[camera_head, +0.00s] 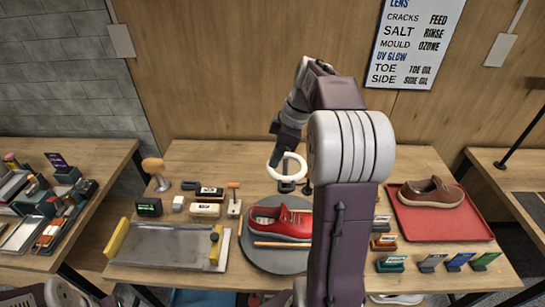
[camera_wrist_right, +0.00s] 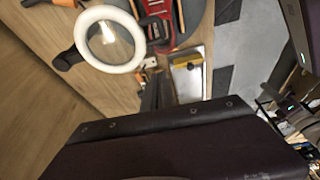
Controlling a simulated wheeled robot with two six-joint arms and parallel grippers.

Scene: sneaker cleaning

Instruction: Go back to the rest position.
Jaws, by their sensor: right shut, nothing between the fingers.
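My right arm rises through the middle of the head view and bends over the table. Its gripper (camera_head: 279,150) points down at the back middle of the table, close to the white ring lamp (camera_head: 287,153). It is shut and empty; whether it touches the lamp I cannot tell. In the right wrist view the lit ring (camera_wrist_right: 86,40) is at upper left. My left gripper is out of view; only a part of my left arm shows at the bottom left corner.
A red sneaker (camera_head: 277,222) is on a round dark mat (camera_head: 275,263), partly hidden by my arm. A brown shoe (camera_head: 432,192) is on a red tray (camera_head: 410,226) at right. A metal tray (camera_head: 160,252), small boxes and brushes stand at left. Colored blocks (camera_head: 485,261) line the right front.

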